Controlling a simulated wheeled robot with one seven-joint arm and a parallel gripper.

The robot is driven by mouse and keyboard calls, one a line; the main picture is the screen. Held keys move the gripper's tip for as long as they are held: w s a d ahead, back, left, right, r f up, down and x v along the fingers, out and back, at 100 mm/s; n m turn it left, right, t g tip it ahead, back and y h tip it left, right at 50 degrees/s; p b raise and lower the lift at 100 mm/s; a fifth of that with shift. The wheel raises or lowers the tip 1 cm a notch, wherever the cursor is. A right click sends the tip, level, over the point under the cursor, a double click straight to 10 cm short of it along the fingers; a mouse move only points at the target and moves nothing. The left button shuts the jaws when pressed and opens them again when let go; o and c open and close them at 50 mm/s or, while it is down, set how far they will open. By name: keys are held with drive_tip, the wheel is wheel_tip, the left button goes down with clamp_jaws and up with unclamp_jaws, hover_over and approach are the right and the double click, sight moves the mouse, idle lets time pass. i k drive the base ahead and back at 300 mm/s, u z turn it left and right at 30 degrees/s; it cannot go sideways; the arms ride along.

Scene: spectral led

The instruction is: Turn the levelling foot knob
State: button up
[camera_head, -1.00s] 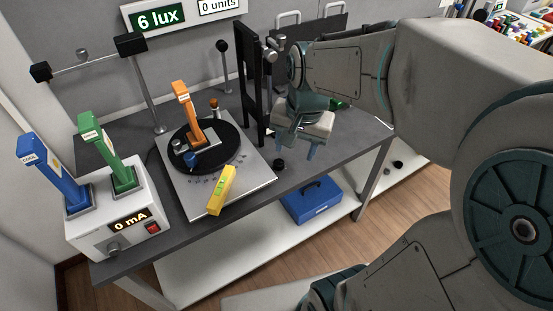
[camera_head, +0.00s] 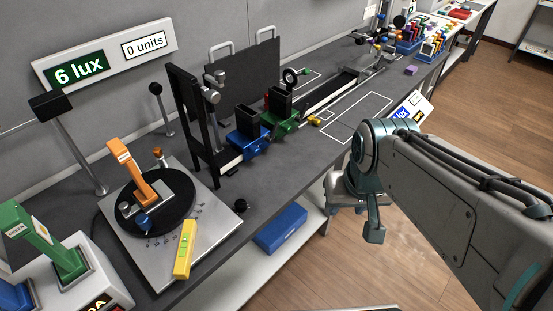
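A small black knob (camera_head: 242,206) stands at the right corner of a grey metal plate (camera_head: 152,262), near the bench's front edge. It looks like the levelling foot knob. A yellow spirit level (camera_head: 184,250) lies along the plate's front side. A black turntable (camera_head: 176,197) with an orange lever (camera_head: 136,168) sits on the plate. My gripper (camera_head: 354,224) hangs downward in front of the bench edge, well to the right of the knob and apart from it. One finger shows at the right end of its palm, so it looks open; the other finger is unclear. I see nothing held.
A black upright frame (camera_head: 187,115) stands behind the knob. Blue (camera_head: 247,146) and green (camera_head: 283,122) holders stand to its right. A blue box (camera_head: 281,230) is on the lower shelf. The bench top between the knob and my gripper is clear.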

sight(241, 206)
drive_tip(key=z, duration=1.7)
drive_tip(key=k, duration=0.6)
drive_tip(key=u, duration=1.95)
